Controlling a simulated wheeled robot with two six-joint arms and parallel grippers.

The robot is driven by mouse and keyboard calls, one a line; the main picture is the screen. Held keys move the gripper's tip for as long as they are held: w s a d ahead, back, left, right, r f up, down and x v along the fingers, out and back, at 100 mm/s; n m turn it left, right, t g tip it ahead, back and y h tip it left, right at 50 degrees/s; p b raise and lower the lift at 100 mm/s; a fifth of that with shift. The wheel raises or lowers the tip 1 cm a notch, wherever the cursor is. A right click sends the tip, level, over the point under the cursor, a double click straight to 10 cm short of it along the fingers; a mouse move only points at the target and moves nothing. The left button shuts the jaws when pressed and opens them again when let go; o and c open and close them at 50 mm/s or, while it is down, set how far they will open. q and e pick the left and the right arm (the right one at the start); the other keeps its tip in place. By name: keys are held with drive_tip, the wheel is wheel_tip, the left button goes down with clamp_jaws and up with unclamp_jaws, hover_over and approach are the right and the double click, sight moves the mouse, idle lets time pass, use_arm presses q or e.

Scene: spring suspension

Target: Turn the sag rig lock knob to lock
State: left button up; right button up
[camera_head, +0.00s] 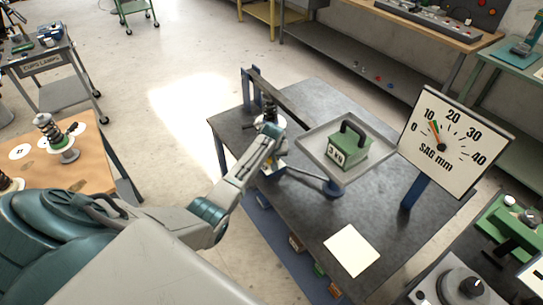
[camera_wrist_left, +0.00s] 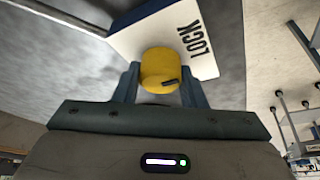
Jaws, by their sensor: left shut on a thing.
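The yellow lock knob (camera_wrist_left: 160,68) shows in the left wrist view, with a dark mark on its lower right side. Behind it is a white plate (camera_wrist_left: 208,62) lettered LOCK. My left gripper (camera_wrist_left: 161,82) is shut on the knob, one finger on each side. In the head view my left gripper (camera_head: 269,166) is at the left part of the sag rig, and the arm hides most of the knob. The rig has a tray (camera_head: 317,145) with a green 2 kg weight (camera_head: 346,149) and a SAG mm dial (camera_head: 443,146), needles near 10. My right gripper is not in view.
The rig stands on a dark table (camera_head: 300,225) with a blank white sheet (camera_head: 351,249) near its front. Green equipment and a round black knob (camera_head: 472,287) are at the lower right.

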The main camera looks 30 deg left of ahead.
use_arm(q)
drive_tip(key=o, duration=1)
drive_tip(key=shift+r, duration=0.1)
drive_tip(key=b+v, duration=0.2)
drive_tip(key=v, duration=0.8)
drive_tip(key=shift+s+d+r, duration=0.1)
drive_tip(key=shift+s+r, duration=0.05)
drive_tip(key=shift+r, duration=0.1)
